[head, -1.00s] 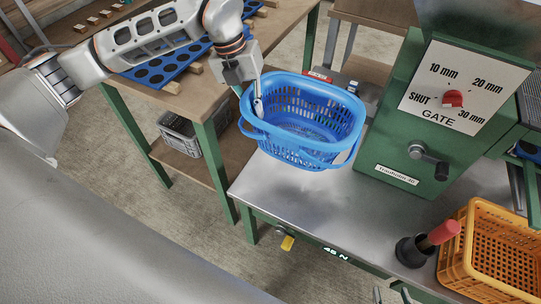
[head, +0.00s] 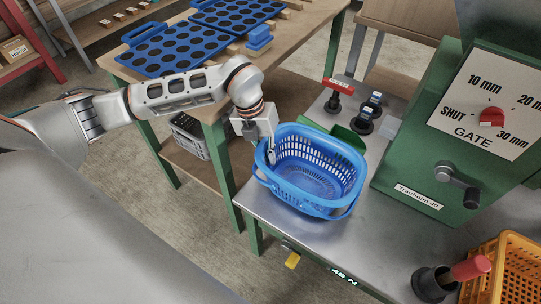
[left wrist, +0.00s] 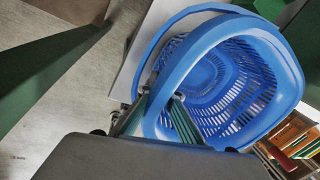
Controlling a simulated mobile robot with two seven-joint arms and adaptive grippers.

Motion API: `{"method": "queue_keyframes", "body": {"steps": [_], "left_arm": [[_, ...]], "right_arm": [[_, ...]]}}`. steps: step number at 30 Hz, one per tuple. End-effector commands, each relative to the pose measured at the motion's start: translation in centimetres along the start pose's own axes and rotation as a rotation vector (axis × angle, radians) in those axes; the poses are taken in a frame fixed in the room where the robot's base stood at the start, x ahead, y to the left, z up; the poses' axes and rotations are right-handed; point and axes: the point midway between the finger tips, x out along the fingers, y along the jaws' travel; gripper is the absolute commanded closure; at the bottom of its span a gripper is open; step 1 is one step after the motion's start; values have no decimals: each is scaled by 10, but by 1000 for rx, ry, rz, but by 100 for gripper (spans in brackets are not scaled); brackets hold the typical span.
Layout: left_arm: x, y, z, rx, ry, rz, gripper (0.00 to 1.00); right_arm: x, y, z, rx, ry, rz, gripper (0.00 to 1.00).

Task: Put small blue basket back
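The small blue basket (head: 318,180) is upright at the left part of the metal bench top (head: 278,222), in front of the green machine. Whether its base touches the bench is hard to tell. My left gripper (head: 270,155) is at the basket's left rim, shut on its wall. In the left wrist view the basket (left wrist: 255,75) fills the right half, its handle arching across. There one finger of the gripper (left wrist: 160,105) is outside the wall and one inside. The basket looks empty. My right gripper is not in view.
The green machine (head: 418,172) with its gate dial stands right of the basket. An orange crate (head: 503,270) and a red-handled tool in a dark cup (head: 432,285) are at lower right. A wooden table (head: 205,95) holds blue trays (head: 170,48).

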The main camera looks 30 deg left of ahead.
Motion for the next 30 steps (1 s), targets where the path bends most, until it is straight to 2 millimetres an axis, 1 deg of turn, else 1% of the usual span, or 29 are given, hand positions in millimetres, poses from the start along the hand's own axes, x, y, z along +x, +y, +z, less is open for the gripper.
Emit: {"method": "queue_keyframes", "body": {"steps": [1,5,11,12,13,14,25,28,30], "left_arm": [[4,1,0,0,1,-1,100],[2,0,1,1,-5,-2,100],[4,0,2,1,-5,-2,100],[4,1,1,1,-4,-1,90],[4,1,1,1,-4,-1,82],[4,1,1,1,-4,-1,79],[2,0,1,1,-4,-1,79],[-8,0,2,1,-8,-2,79],[-21,-1,3,2,-13,-3,79]], "right_arm": [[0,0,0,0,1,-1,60],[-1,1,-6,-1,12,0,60],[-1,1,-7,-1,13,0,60],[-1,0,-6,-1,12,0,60],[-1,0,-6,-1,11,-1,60],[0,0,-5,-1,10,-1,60],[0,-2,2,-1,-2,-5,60],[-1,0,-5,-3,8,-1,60],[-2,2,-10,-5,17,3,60]]}}
